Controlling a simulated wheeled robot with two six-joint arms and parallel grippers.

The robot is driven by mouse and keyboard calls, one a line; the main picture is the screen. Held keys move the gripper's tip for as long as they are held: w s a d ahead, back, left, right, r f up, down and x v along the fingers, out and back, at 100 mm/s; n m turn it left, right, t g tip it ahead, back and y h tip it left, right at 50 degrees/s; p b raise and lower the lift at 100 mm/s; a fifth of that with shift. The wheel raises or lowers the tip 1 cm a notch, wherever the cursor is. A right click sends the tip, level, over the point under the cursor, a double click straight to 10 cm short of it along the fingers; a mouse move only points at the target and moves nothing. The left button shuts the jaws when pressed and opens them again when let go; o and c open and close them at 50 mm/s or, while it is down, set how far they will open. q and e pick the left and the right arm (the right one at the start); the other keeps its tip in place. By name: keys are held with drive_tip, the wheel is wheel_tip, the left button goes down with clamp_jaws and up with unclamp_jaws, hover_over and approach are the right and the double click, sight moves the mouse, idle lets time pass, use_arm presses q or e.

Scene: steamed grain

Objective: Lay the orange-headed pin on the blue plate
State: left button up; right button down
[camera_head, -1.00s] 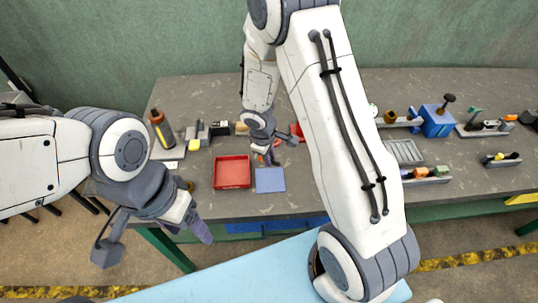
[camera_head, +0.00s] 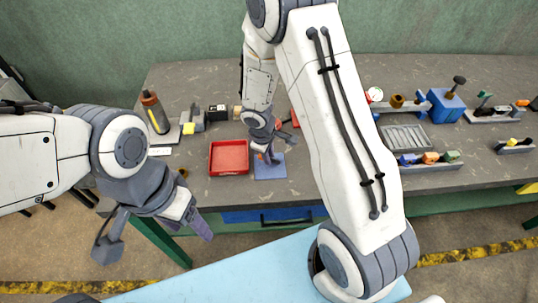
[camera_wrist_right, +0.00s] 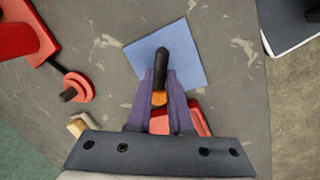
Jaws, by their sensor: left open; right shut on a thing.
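The orange-headed pin shows in the right wrist view with its dark shaft (camera_wrist_right: 162,62) and orange part (camera_wrist_right: 159,98) between the fingers of my right gripper (camera_wrist_right: 160,92). My right gripper (camera_head: 269,158) is shut on it. The blue plate (camera_head: 272,173) lies flat on the table, and the gripper is over it in the head view. In the right wrist view the dark shaft overlaps the blue plate (camera_wrist_right: 190,50); whether it touches cannot be told. My left gripper (camera_head: 152,234) is open and empty, in front of the table's left front edge.
A red tray (camera_head: 229,158) sits just left of the plate. A dark bottle with an orange cap (camera_head: 154,112) stands at the back left. A grey ribbed tray (camera_head: 405,138) and a rack of coloured blocks (camera_head: 430,160) lie right of my right arm.

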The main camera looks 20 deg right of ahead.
drive_tip(key=c, duration=0.8)
unclamp_jaws()
drive_tip(key=shift+o, duration=0.2)
drive_tip(key=p+v, duration=0.2)
drive_tip(key=v, duration=0.8)
drive_tip(key=shift+r, duration=0.25)
